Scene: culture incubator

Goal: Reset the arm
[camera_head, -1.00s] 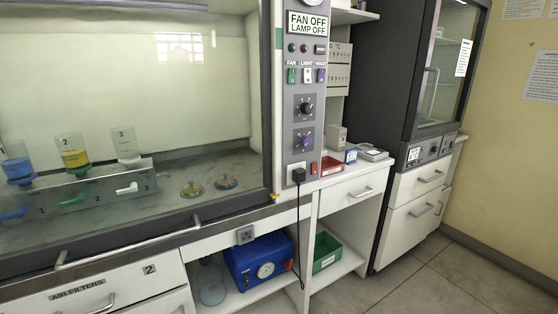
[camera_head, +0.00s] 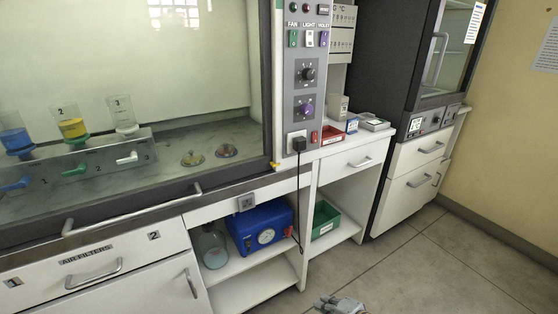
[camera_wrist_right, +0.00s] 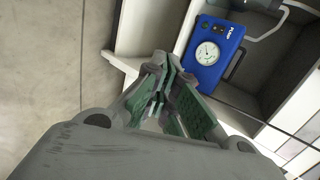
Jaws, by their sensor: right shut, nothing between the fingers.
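My right gripper (camera_head: 340,303) shows at the bottom edge of the head view, low above the floor in front of the shelves. In the right wrist view its fingers (camera_wrist_right: 160,85) are closed together and hold nothing. The rest of the right arm is out of the head view. My left gripper and arm are not in view.
A fume cabinet with a front handle (camera_head: 130,212) fills the left. A blue gauge box (camera_head: 258,228) and a green bin (camera_head: 325,222) sit on low shelves; the blue box (camera_wrist_right: 212,52) also shows in the wrist view. The floor (camera_head: 415,265) at right is clear.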

